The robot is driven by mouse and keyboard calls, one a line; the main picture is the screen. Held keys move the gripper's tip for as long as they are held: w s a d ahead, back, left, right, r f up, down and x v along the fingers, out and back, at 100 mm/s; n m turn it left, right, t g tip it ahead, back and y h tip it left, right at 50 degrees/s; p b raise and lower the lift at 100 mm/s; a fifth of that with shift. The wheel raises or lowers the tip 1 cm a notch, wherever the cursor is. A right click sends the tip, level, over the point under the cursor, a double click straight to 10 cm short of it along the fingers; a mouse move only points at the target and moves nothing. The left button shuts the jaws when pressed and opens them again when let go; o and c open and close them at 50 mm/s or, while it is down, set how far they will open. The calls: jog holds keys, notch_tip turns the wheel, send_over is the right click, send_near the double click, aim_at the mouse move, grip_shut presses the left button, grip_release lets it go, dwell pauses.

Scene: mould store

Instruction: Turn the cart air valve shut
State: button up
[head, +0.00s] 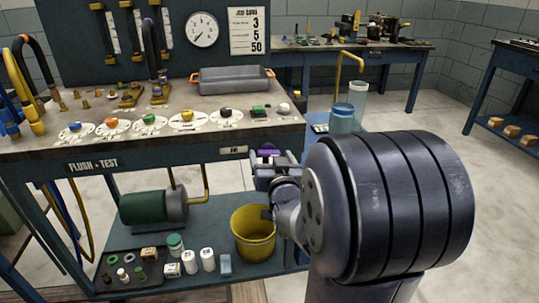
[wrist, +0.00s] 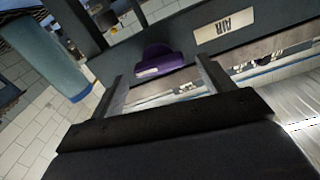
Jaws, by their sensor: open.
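The cart (head: 225,164) is a dark blue FLUSH-TEST bench with a worn top. A purple valve handle (head: 268,150) is at the right end of its front edge, right of the AIR label (head: 233,151). In the wrist view the purple handle (wrist: 165,62) lies between my finger tips, near the AIR label (wrist: 224,24). My gripper (head: 277,167) is open at the handle, partly hidden by my wrist. In the wrist view my gripper (wrist: 160,76) has a finger on either side of the handle, with gaps; contact is not visible.
Coloured knobs on white dials (head: 187,119) and a grey tray (head: 237,80) are on the bench top. A yellow bucket (head: 254,233) and several bottles stand on the lower shelf. A blue cylinder (head: 342,118) stands to the right.

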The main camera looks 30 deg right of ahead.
aim_at(269, 153)
jog(key=shift+x, duration=1.35)
jog(key=shift+c, duration=0.2)
jog(key=c, duration=0.9)
jog(key=shift+f+n+b, duration=0.15)
jog(key=shift+n+b, duration=0.15)
jog(key=shift+b, duration=0.55)
jog(key=shift+c, duration=0.2)
jog(key=shift+n+b, duration=0.6)
jog(key=o, duration=1)
